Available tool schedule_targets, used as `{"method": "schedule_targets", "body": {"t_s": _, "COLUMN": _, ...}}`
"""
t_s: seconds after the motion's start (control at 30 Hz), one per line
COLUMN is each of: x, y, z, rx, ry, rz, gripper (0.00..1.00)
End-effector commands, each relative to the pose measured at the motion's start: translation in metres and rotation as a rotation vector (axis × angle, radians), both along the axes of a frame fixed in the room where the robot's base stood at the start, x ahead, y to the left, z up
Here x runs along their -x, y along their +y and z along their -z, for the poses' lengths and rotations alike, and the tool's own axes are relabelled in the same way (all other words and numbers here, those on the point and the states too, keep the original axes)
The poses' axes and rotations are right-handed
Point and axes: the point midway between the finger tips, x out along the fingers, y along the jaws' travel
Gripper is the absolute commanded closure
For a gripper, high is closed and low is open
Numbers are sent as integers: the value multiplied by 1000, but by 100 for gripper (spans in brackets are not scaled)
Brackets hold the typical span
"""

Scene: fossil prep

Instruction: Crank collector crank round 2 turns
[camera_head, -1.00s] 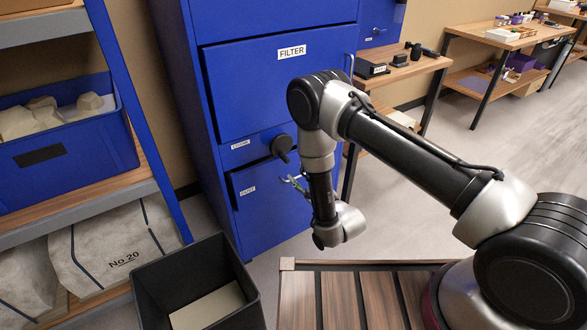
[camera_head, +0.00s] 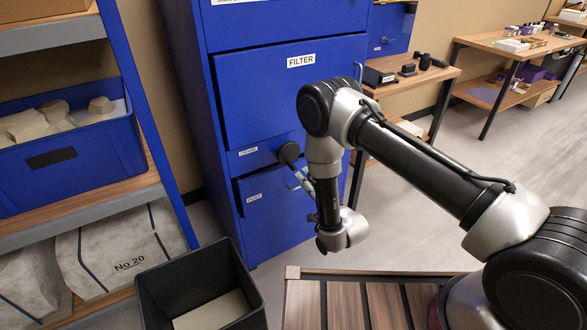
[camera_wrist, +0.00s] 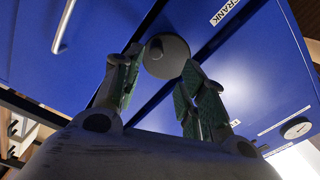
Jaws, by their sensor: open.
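The collector crank (camera_head: 289,153) is a dark round piece on the front of the blue cabinet, beside a small white label (camera_head: 248,151). In the wrist view, a grey round end of the crank (camera_wrist: 167,55) shows between my fingertips, near the CRANK label (camera_wrist: 225,12). My gripper (camera_head: 301,179) is just below and in front of the crank in the head view. It is open, with one green-padded finger on each side of the round end in the wrist view (camera_wrist: 157,85). I cannot tell whether either finger touches it. My wrist partly hides the cabinet front.
The blue cabinet (camera_head: 275,95) has a FILTER panel above the crank and a DUST panel (camera_head: 270,215) below. A black bin (camera_head: 155,283) stands at the lower left, near a shelf with a blue crate (camera_head: 105,160). A side table (camera_head: 440,75) stands at the right.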

Motion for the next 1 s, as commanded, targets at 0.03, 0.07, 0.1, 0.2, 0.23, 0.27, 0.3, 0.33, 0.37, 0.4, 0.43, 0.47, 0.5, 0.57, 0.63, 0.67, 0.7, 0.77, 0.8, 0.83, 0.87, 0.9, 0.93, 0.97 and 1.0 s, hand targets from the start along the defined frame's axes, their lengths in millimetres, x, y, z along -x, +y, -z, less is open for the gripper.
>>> {"method": "schedule_targets", "body": {"t_s": 0.03, "x": -1, "y": 1, "z": 0, "rx": 133, "ry": -90, "rz": 4, "gripper": 59}}
{"method": "schedule_targets", "body": {"t_s": 0.07, "x": -2, "y": 1, "z": 0, "rx": 224, "ry": -151, "rz": 6, "gripper": 59}}
{"method": "schedule_targets", "body": {"t_s": 0.1, "x": -3, "y": 2, "z": 0, "rx": 342, "ry": -230, "rz": 10, "gripper": 59}}
{"method": "schedule_targets", "body": {"t_s": 0.2, "x": -5, "y": 4, "z": 0, "rx": 641, "ry": -430, "rz": 18, "gripper": 59}}
{"method": "schedule_targets", "body": {"t_s": 0.23, "x": -6, "y": 4, "z": 0, "rx": 730, "ry": -489, "rz": 21, "gripper": 59}}
{"method": "schedule_targets", "body": {"t_s": 0.27, "x": -7, "y": 4, "z": 0, "rx": 820, "ry": -549, "rz": 23, "gripper": 59}}
{"method": "schedule_targets", "body": {"t_s": 0.3, "x": -7, "y": 5, "z": 0, "rx": 939, "ry": -628, "rz": 26, "gripper": 59}}
{"method": "schedule_targets", "body": {"t_s": 0.33, "x": -8, "y": 5, "z": 0, "rx": 1029, "ry": -688, "rz": 28, "gripper": 59}}
{"method": "schedule_targets", "body": {"t_s": 0.37, "x": -8, "y": 6, "z": 1, "rx": 1118, "ry": -748, "rz": 31, "gripper": 59}}
{"method": "schedule_targets", "body": {"t_s": 0.4, "x": -9, "y": 6, "z": 1, "rx": 1237, "ry": -828, "rz": 33, "gripper": 59}}
{"method": "schedule_targets", "body": {"t_s": 0.43, "x": -10, "y": 7, "z": 1, "rx": 1326, "ry": -889, "rz": 36, "gripper": 59}}
{"method": "schedule_targets", "body": {"t_s": 0.47, "x": -10, "y": 7, "z": 1, "rx": 1416, "ry": -948, "rz": 37, "gripper": 59}}
{"method": "schedule_targets", "body": {"t_s": 0.5, "x": -11, "y": 8, "z": 1, "rx": 1535, "ry": -1028, "rz": 39, "gripper": 59}}
{"method": "schedule_targets", "body": {"t_s": 0.57, "x": -11, "y": 8, "z": 2, "rx": 1714, "ry": -1147, "rz": 41, "gripper": 59}}
{"method": "schedule_targets", "body": {"t_s": 0.63, "x": -12, "y": 9, "z": 3, "rx": 1923, "ry": -1288, "rz": 43, "gripper": 59}}
{"method": "schedule_targets", "body": {"t_s": 0.67, "x": -12, "y": 9, "z": 3, "rx": 2011, "ry": -1347, "rz": 43, "gripper": 59}}
{"method": "schedule_targets", "body": {"t_s": 0.7, "x": -12, "y": 9, "z": 4, "rx": 2131, "ry": -1427, "rz": 45, "gripper": 59}}
{"method": "schedule_targets", "body": {"t_s": 0.77, "x": -13, "y": 9, "z": 4, "rx": 2301, "ry": -1544, "rz": 45, "gripper": 59}}
{"method": "schedule_targets", "body": {"t_s": 0.8, "x": -13, "y": 10, "z": 5, "rx": 2407, "ry": -1617, "rz": 45, "gripper": 59}}
{"method": "schedule_targets", "body": {"t_s": 0.83, "x": -13, "y": 10, "z": 5, "rx": 2482, "ry": -1669, "rz": 45, "gripper": 59}}
{"method": "schedule_targets", "body": {"t_s": 0.87, "x": -13, "y": 10, "z": 5, "rx": 2551, "ry": -1717, "rz": 44, "gripper": 59}}
{"method": "schedule_targets", "body": {"t_s": 0.9, "x": -13, "y": 10, "z": 6, "rx": -2575, "ry": 1735, "rz": -43, "gripper": 59}}
{"method": "schedule_targets", "body": {"t_s": 0.93, "x": -13, "y": 10, "z": 6, "rx": -2518, "ry": 1698, "rz": -41, "gripper": 59}}
{"method": "schedule_targets", "body": {"t_s": 0.97, "x": -13, "y": 10, "z": 6, "rx": -2468, "ry": 1665, "rz": -39, "gripper": 59}}
{"method": "schedule_targets", "body": {"t_s": 1.0, "x": -13, "y": 10, "z": 6, "rx": -2409, "ry": 1627, "rz": -37, "gripper": 59}}
